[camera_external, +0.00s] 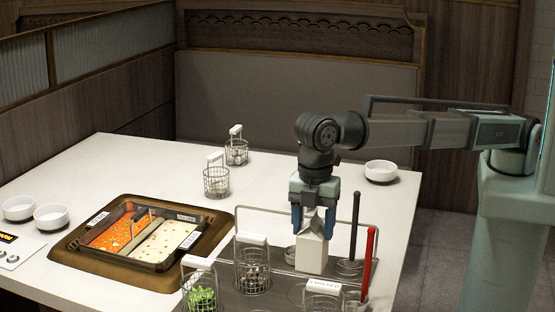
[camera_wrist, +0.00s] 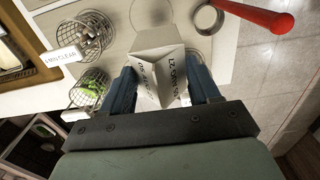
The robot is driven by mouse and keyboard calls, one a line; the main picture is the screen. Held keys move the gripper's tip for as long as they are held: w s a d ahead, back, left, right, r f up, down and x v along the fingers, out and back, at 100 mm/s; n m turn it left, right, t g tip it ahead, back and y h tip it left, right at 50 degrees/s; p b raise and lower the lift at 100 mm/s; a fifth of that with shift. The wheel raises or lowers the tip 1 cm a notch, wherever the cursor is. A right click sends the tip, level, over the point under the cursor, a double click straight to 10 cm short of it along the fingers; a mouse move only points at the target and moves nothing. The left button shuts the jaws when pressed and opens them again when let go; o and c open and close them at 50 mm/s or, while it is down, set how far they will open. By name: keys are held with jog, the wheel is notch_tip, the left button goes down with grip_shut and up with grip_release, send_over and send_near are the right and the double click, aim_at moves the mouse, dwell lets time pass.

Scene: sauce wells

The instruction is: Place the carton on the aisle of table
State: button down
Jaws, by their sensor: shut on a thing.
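The carton (camera_external: 312,250) is white with a gabled top and stands upright, its lower part at the caddy tray near the table's right side. My gripper (camera_external: 314,208) points down over it, with its blue fingers on either side of the gable. In the wrist view the carton (camera_wrist: 160,68) sits between the two fingers (camera_wrist: 163,88), with dark print on its sloped faces. The gripper is shut on it. I cannot tell whether its base touches the tray. The white table (camera_external: 130,165) has its right edge by the floor.
A black-handled ladle (camera_external: 354,225) and a red-handled one (camera_external: 368,260) stand close right of the carton. Wire baskets (camera_external: 252,270) stand left and in front. A hotpot (camera_external: 140,240) is set into the table. A white bowl (camera_external: 381,171) sits at the back right.

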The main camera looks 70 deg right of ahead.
aim_at(312, 261)
jog(key=shift+s+a+f, duration=0.15)
jog(key=shift+s+a, duration=0.3)
jog(key=shift+f, duration=4.8)
jog(key=shift+f, duration=0.1)
jog(key=shift+c, duration=1.2)
grip_release()
notch_tip(312, 261, up, 12)
jog(key=shift+f, duration=0.25)
jog(key=shift+o, duration=0.4)
jog(key=shift+r, duration=0.35)
